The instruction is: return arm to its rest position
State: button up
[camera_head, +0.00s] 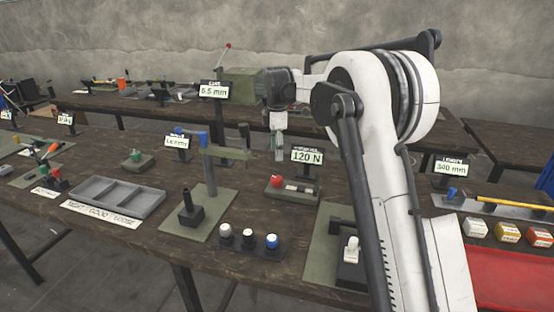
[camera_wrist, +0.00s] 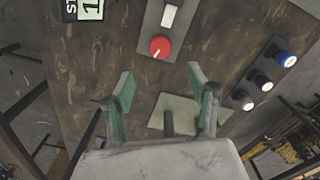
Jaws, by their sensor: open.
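My white and black arm is bent and fills the right middle of the head view, hiding part of the table. Below the fingers the wrist view shows the table top (camera_wrist: 85,75), a red knob (camera_wrist: 160,47) on a grey-green plate, and another green plate (camera_wrist: 180,112).
A rivet press (camera_head: 208,190) with a blue-tipped lever stands left of my gripper. A 120 N display (camera_head: 307,156), a 6.5 mm display (camera_head: 213,91) and a row of knobs (camera_head: 248,238) are close by. A grey tray (camera_head: 117,194) lies left. A red tray (camera_head: 515,278) is at right.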

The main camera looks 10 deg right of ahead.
jog(key=shift+r, duration=0.25)
jog(key=s+r+m+t, duration=0.2)
jog(key=s+r+m, duration=0.3)
jog(key=s, duration=0.6)
jog(key=s+r+m+t, duration=0.1)
jog(key=s+r+m, duration=0.2)
jog(key=s+r, duration=0.55)
jog(key=s+f+m+t, duration=0.2)
jog(key=s+f+m, duration=0.2)
jog(key=s, duration=0.9)
jog(key=s+f+m+t, duration=0.2)
jog(key=s+f+m, duration=0.3)
jog(key=s, duration=0.8)
notch_tip(320, 180, down, 2)
jog(key=shift+s+f+m, duration=0.1)
jog(key=shift+s+m, duration=0.2)
jog(key=shift+s, duration=0.1)
dwell(1.1)
